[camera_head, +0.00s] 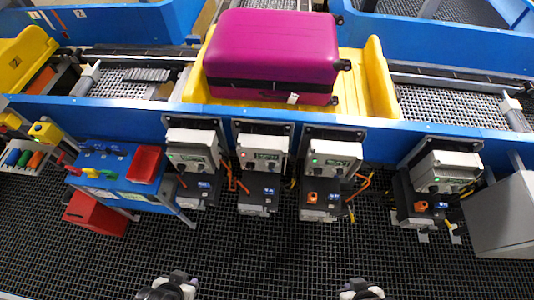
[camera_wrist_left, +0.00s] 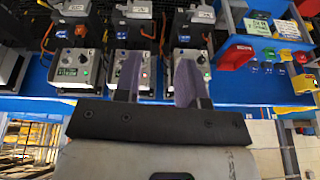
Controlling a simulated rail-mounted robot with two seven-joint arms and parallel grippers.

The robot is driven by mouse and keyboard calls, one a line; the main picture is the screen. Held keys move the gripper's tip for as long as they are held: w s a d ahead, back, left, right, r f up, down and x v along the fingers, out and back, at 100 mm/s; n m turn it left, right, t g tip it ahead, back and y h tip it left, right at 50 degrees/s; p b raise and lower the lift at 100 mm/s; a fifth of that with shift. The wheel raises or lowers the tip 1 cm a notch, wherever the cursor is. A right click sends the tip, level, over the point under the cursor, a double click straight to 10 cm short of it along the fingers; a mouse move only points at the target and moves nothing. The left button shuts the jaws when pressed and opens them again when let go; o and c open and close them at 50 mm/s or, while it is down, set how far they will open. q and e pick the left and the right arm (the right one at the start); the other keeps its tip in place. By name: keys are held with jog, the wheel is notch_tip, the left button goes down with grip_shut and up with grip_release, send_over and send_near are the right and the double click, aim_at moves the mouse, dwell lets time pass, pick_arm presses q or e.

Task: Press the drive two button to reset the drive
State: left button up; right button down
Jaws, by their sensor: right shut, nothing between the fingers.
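Several grey drive boxes hang along the blue conveyor side in the head view: a leftmost one (camera_head: 190,152), a second (camera_head: 262,158), a third (camera_head: 333,157) and a far right one (camera_head: 448,172). Their labels and buttons are too small to read, so I cannot tell which is drive two. My left gripper (camera_head: 172,284) is low in the head view, well short of the drives. In the left wrist view its fingers (camera_wrist_left: 156,78) are apart and empty, with drive boxes (camera_wrist_left: 130,72) beyond them. My right gripper (camera_head: 362,288) is shut and empty at the bottom edge.
A magenta suitcase (camera_head: 272,50) lies in a yellow tray (camera_head: 379,85) on the conveyor. A blue tool stand (camera_head: 113,188) with a red bin (camera_head: 145,164) is at left. A grey cabinet (camera_head: 505,217) is at right. Black grid floor (camera_head: 265,250) lies open between my grippers and the drives.

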pick_arm(q)
jog(key=shift+c, duration=0.3)
jog(key=shift+d, duration=0.2)
jog(key=c, duration=0.6)
grip_shut()
jog(key=shift+a, duration=0.2)
jog(key=shift+d, duration=0.1)
dwell(0.4)
